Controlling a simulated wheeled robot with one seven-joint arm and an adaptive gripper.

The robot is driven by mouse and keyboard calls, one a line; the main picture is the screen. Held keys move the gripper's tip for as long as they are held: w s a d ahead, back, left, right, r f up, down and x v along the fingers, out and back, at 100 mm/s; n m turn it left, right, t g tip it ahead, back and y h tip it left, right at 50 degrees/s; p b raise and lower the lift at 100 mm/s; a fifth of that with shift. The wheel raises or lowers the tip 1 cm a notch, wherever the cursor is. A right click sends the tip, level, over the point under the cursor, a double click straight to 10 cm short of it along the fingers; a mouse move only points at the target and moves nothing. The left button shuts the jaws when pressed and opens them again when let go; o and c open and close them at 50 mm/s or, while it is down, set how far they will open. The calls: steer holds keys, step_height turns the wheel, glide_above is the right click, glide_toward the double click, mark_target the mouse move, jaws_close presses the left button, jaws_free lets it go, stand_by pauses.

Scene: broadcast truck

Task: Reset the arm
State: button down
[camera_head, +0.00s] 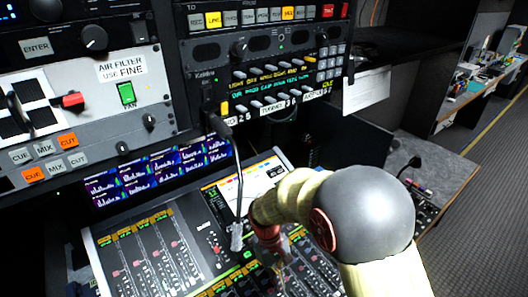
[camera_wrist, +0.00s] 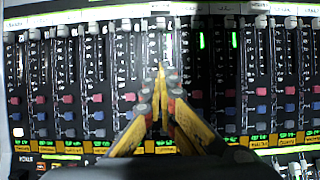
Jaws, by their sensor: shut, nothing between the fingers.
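My gripper (camera_wrist: 160,88) shows in the wrist view with its yellow and red fingers together at the tips and nothing between them. It points at a mixing console (camera_wrist: 65,75) with rows of faders and pink and blue knobs. In the head view my arm reaches over the same console (camera_head: 150,255) from the lower right. The gripper's tips are hard to make out there, low over the faders near the middle. I cannot tell whether they touch the console.
A gooseneck microphone (camera_head: 238,190) stands just left of my arm. Equipment panels (camera_head: 75,100) and a talkback panel (camera_head: 270,70) rise behind the console. A desk (camera_head: 435,165) is at the right, with open carpet (camera_head: 490,215) beyond it.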

steer(key=s+d+r+m+t+b, duration=0.1)
steer(key=s+d+r+m+t, duration=0.1)
steer(key=r, duration=0.6)
steer(key=s+d+r+m+t+y+b, duration=0.1)
steer(key=s+d+r+m+t, duration=0.1)
steer(key=s+d+r+t, duration=0.2)
steer(key=s+d+r+m+t+y+b, duration=0.1)
steer(key=s+d+r, duration=0.5)
steer(key=r, duration=0.6)
steer(key=shift+s+r+m+t, duration=0.4)
steer(key=shift+s+m+t, duration=0.3)
steer(key=shift+m+t, duration=0.2)
